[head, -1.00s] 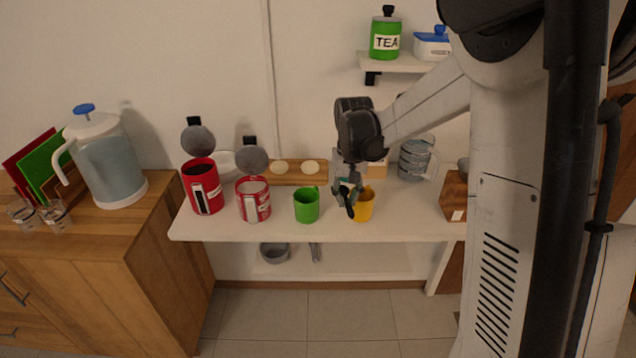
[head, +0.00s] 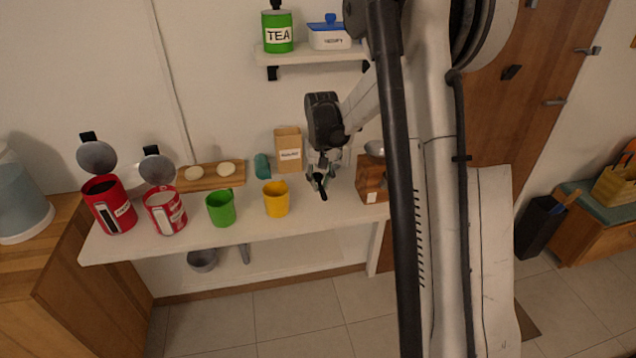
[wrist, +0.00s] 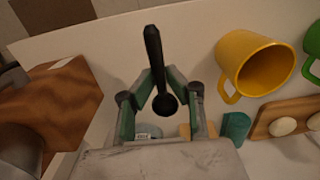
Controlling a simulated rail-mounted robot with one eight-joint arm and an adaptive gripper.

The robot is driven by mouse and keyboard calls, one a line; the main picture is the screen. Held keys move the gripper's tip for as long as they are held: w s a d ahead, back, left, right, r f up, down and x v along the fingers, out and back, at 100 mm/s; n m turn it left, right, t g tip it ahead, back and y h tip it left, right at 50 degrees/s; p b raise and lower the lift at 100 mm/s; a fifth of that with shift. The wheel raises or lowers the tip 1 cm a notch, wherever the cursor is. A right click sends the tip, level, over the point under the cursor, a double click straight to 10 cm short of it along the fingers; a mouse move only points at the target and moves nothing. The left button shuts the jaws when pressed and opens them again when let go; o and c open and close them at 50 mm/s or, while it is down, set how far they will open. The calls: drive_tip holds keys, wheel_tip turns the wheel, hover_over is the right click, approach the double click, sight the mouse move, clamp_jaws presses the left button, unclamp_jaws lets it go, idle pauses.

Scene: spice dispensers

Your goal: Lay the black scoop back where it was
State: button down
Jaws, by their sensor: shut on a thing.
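The black scoop (wrist: 154,55) is between the fingers of my gripper (wrist: 160,92) in the wrist view, with its round bowl low in the picture and its handle pointing up. My gripper is shut on it. In the head view my gripper (head: 318,180) holds the scoop (head: 322,192) over the right part of the white shelf (head: 240,228), between the yellow mug and the wooden block. I cannot tell how high above the shelf the scoop is.
A yellow mug (head: 276,198) and a green mug (head: 220,208) stand left of my gripper. Red canisters (head: 110,206) with raised lids stand further left. A wooden block (head: 372,180) is close on the right. A paper box (head: 288,150) and a teal object (head: 262,166) stand behind.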

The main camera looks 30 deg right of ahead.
sight(320, 207)
drive_tip(key=shift+f+b, duration=1.8)
drive_tip(key=shift+f, duration=1.45)
drive_tip(key=shift+f+b, duration=0.5)
drive_tip(key=shift+f, duration=0.05)
drive_tip(key=c, duration=1.6)
unclamp_jaws()
drive_tip(key=shift+c, duration=0.2)
drive_tip(key=shift+r, duration=0.1)
